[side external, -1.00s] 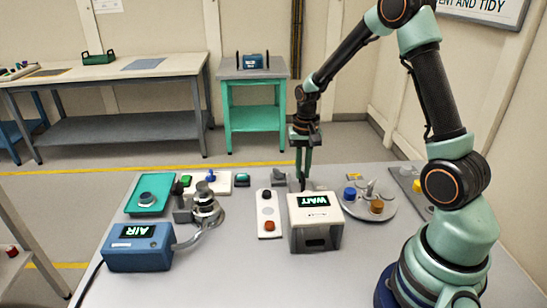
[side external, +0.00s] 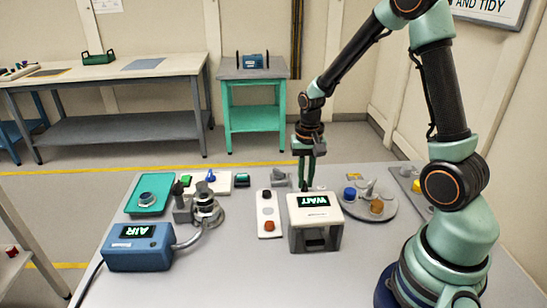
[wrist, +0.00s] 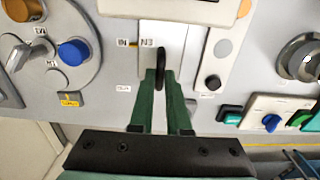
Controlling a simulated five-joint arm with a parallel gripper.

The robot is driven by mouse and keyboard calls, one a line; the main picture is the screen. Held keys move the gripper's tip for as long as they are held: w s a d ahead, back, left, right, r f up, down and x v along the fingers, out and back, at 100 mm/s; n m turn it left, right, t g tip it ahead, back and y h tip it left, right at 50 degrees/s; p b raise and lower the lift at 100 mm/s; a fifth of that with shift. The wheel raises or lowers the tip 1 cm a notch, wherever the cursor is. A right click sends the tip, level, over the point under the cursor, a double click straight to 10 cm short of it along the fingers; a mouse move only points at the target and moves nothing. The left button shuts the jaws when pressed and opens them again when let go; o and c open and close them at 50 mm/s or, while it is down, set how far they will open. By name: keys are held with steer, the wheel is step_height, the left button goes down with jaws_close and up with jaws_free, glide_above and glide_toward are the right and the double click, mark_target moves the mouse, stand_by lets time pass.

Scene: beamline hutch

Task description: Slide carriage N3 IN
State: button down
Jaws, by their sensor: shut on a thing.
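Carriage N3 (wrist: 161,32) is a pale plate with an "N3" label, in the top middle of the wrist view. A dark upright handle (wrist: 161,52) stands on it. My gripper (wrist: 161,78) is shut on this handle, with a green finger on each side. An "IN" label and a yellow mark lie just left of the N3 label. A small white label, too small to read surely, lies lower left. In the side view my gripper (side external: 306,186) reaches down behind the white WAIT box (side external: 328,216), which hides most of the carriage.
A white panel with red and dark buttons (side external: 265,213) stands close left of the box. A round grey plate with blue and orange knobs (side external: 382,203) stands close right. A blue AIR box (side external: 135,256) is at the front left. The front middle of the table is clear.

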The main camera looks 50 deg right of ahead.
steer(key=shift+s+a, duration=0.1)
steer(key=shift+a, duration=0.1)
steer(key=c, duration=0.9)
jaws_free()
step_height(320, 180, up, 12)
steer(key=shift+r, duration=0.1)
steer(key=s+a+r+n+t, duration=0.5)
steer(key=s+a+r+n, duration=0.1)
steer(key=a+n, duration=0.3)
steer(key=shift+s+a+r+t, duration=0.3)
steer(key=shift+s+a, duration=0.05)
steer(key=shift+a, duration=0.3)
